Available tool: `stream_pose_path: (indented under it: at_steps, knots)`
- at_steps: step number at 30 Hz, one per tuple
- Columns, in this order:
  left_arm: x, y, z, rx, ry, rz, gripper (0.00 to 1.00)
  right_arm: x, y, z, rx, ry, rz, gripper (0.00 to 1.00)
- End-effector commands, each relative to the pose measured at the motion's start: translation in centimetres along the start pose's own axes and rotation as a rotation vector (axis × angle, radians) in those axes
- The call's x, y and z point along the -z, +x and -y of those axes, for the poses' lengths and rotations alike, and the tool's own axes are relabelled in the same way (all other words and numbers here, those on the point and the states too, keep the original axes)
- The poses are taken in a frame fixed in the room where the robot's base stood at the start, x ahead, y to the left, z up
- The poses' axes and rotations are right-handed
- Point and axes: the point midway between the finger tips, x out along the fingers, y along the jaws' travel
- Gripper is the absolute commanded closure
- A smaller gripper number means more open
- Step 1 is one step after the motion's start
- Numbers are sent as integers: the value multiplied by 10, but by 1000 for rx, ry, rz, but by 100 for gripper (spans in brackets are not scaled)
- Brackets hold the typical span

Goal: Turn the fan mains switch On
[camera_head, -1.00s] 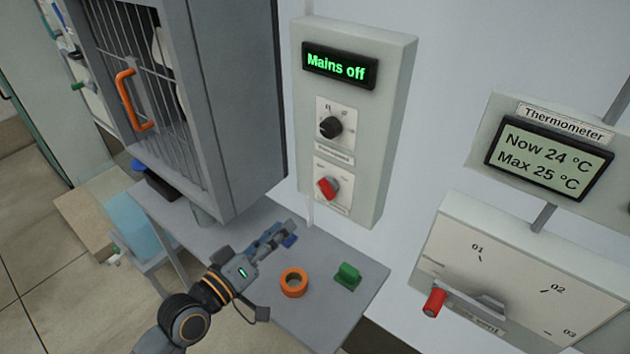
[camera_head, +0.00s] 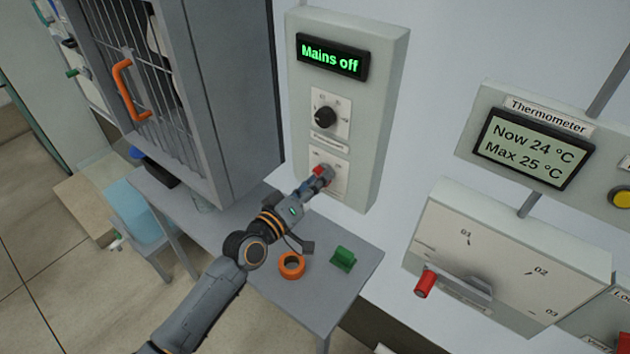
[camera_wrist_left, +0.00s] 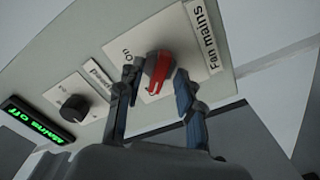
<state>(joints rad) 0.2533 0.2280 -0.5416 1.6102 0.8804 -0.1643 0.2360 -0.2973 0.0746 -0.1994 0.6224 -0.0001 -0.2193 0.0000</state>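The red fan mains switch (camera_wrist_left: 158,68) sits on a white plate labelled "Fan mains" and "On" in the left wrist view. In the head view the switch (camera_head: 319,170) is partly hidden by my left gripper (camera_head: 322,174). The grey control box (camera_head: 375,100) carries a display (camera_head: 332,57) reading "Mains off". In the left wrist view my left gripper (camera_wrist_left: 155,80) has its fingers apart, one on each side of the red knob. I cannot tell whether they touch it. My right gripper is not in view.
A black knob (camera_head: 325,117) sits above the switch on the same box. An orange ring (camera_head: 291,266) and a green object (camera_head: 343,259) lie on the grey table (camera_head: 320,293) below. A barred cabinet (camera_head: 222,100) stands close on the left. A lever with red handle (camera_head: 425,284) is at right.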

Motion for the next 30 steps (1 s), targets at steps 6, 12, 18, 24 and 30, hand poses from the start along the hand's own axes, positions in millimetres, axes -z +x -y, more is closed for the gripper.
stream_pose_path:
  at_steps: [6,12,18,24,30]
  knots:
    - [0,0,0,0,0,0,80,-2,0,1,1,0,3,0]
    - [0,0,0,0,0,0,100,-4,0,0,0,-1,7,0]
    - [0,0,0,0,9,0,100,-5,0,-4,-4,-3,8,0]
    - [0,0,0,-1,74,0,100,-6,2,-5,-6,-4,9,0]
    - [0,0,0,-1,212,0,100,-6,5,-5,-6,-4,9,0]
